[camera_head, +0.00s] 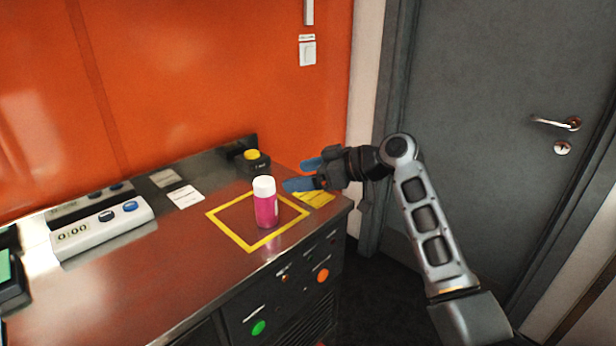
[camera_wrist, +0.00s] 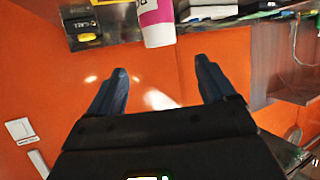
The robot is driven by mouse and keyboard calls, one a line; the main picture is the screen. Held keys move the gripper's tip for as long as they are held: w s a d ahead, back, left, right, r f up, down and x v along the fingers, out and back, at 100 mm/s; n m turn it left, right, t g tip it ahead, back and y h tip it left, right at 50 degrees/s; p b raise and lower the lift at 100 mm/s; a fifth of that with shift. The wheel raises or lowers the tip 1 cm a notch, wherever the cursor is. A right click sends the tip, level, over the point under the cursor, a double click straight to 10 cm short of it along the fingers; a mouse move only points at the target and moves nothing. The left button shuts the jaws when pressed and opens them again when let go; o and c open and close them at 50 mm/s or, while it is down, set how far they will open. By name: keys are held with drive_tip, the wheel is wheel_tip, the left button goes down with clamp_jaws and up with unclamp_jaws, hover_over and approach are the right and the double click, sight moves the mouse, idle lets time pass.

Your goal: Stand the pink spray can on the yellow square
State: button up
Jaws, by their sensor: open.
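The pink spray can (camera_head: 266,205) with a white cap stands upright on the steel counter, inside the yellow square outline (camera_head: 237,238). In the wrist view the can (camera_wrist: 156,20) shows upside down at the top, beyond my fingertips. My gripper (camera_head: 302,174) is open and empty, with blue fingers, just right of the can's cap and apart from it. In the wrist view my gripper's fingers (camera_wrist: 158,68) are spread wide with nothing between them. The can hides part of the square's inside.
A black box with a yellow button (camera_head: 253,160) stands behind the can. A white timer device (camera_head: 101,226) sits at the left. White cards (camera_head: 185,196) and a yellow label (camera_head: 316,198) lie on the counter. An orange wall rises behind; a grey door (camera_head: 490,120) is at right.

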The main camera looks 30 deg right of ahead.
drive_tip(key=shift+s+d+r, duration=0.2)
drive_tip(key=shift+s+d, duration=0.05)
drive_tip(key=shift+s, duration=0.15)
drive_tip(key=shift+f, duration=0.1)
drive_tip(key=s+a+f+m+t+h, duration=0.1)
drive_tip(key=s+a+f+m+h, duration=0.2)
drive_tip(key=s+f, duration=0.65)
drive_tip(key=s+a+f+m+t+h, duration=0.15)
drive_tip(key=s+a+f+m, duration=0.25)
drive_tip(key=s+f, duration=0.55)
drive_tip(key=s+r+m+h, duration=0.2)
drive_tip(key=s+h, duration=0.3)
drive_tip(key=s, duration=1.9)
drive_tip(key=s+r+n+t, duration=0.1)
drive_tip(key=s+r+t, duration=0.1)
drive_tip(key=s+r, duration=0.8)
drive_tip(key=shift+s+r+y, duration=0.25)
drive_tip(key=shift+y, duration=0.1)
